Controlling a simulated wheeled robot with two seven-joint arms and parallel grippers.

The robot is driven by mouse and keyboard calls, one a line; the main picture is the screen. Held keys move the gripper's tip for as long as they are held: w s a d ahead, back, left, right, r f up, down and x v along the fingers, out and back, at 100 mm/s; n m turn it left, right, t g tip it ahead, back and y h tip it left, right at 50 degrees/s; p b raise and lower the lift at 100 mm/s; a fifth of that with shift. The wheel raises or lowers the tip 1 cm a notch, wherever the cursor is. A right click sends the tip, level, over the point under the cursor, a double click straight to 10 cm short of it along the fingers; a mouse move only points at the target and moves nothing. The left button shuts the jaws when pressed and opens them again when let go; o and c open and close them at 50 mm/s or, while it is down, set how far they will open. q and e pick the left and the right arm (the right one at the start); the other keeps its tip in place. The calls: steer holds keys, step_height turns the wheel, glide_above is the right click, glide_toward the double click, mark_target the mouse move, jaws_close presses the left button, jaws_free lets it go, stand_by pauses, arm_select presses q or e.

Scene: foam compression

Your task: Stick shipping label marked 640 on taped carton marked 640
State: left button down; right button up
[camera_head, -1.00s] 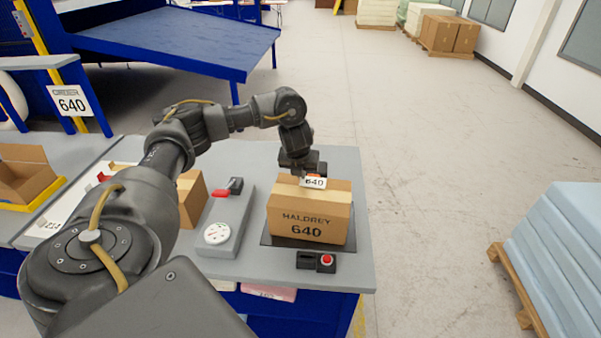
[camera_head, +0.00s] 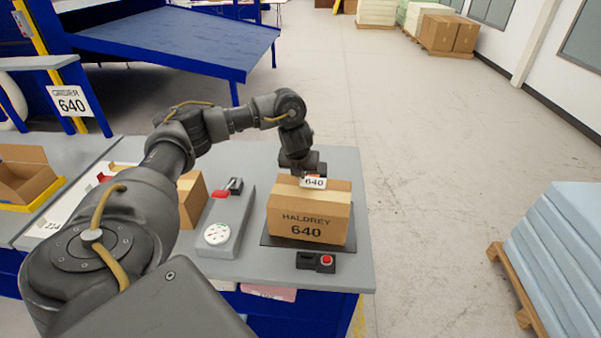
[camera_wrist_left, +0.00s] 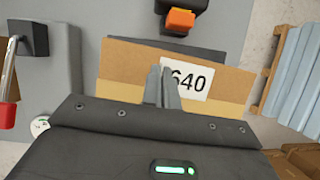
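The brown carton (camera_head: 310,213), printed HALDREY 640, stands on a dark plate (camera_head: 268,240) on the grey bench. A paler tape band shows across it. The white label marked 640 (camera_head: 314,183) is at the carton's upper edge. My left gripper (camera_head: 311,175) is directly above the carton, pointing down. In the left wrist view the fingers (camera_wrist_left: 163,88) are close together at the left edge of the label (camera_wrist_left: 188,80), and appear shut on it. I cannot tell whether the label touches the carton (camera_wrist_left: 125,68). My right gripper is out of view.
A grey device with a dial (camera_head: 216,234) and a red-handled lever (camera_head: 220,193) stands left of the carton. A red button box (camera_head: 325,260) sits in front. Another carton (camera_head: 190,200) and an open box (camera_head: 25,175) are further left. The bench ends just right of the carton.

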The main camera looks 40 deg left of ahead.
arm_select(q)
steer(key=shift+f, duration=0.1)
steer(key=shift+f, duration=0.25)
stand_by(0.7)
steer(key=shift+s, duration=0.1)
stand_by(0.4)
steer(key=shift+s+d+f, duration=0.1)
steer(key=shift+f, duration=0.05)
stand_by(0.8)
steer(key=c, duration=1.6)
jaws_free()
